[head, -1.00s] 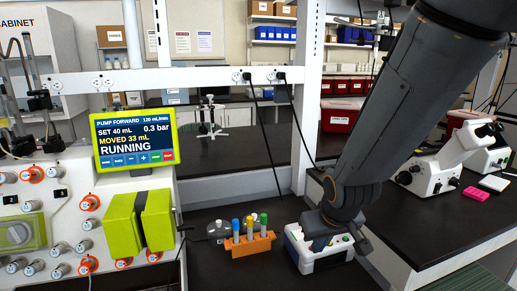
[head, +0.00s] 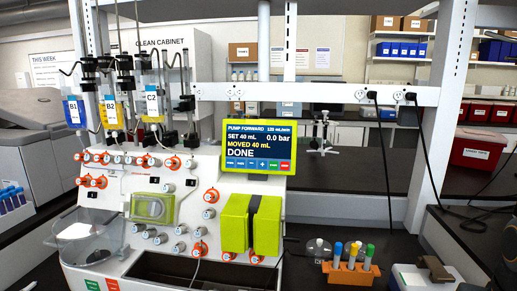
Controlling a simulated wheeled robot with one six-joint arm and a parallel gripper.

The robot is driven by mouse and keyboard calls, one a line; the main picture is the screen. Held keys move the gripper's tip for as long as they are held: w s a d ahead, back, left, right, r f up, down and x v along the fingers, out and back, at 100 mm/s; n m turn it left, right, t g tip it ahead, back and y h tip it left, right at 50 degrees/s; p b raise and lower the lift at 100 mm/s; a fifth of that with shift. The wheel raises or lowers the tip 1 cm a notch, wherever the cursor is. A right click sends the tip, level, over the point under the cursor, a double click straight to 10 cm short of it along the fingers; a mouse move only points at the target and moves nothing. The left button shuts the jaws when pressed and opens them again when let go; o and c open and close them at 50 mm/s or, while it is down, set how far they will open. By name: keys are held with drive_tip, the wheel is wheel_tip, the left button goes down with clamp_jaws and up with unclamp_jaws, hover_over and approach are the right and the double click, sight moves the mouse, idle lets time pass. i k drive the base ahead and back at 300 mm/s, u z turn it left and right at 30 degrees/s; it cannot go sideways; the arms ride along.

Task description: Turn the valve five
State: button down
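The cell processor (head: 110,215) is a white console on the left and middle. Its front carries several round valve knobs, some with orange rings, such as one orange-ringed knob (head: 172,163) in the upper row and another (head: 211,195) near the screen. Plain grey knobs (head: 161,239) sit lower down. The number labels are too small to read, so I cannot tell which is valve five. The screen (head: 258,146) reads pump forward, set 40 mL, moved 40 mL, 0.0 bar, DONE. My gripper is not in view.
Bags B1 (head: 73,112), B2 (head: 111,112) and C2 (head: 152,103) hang above the console. A yellow-green block (head: 236,222) stands out from its front. An orange tube rack (head: 350,275) and a white device (head: 405,279) sit on the dark bench to the right.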

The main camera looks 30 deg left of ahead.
sight(118, 159)
drive_tip(key=u, duration=0.45)
drive_tip(key=k, duration=0.65)
drive_tip(key=u, duration=1)
drive_tip(key=k, duration=0.65)
drive_tip(key=u, duration=1)
drive_tip(key=i, duration=1.4)
drive_tip(key=z, duration=0.85)
drive_tip(key=k, duration=0.55)
drive_tip(key=u, duration=0.1)
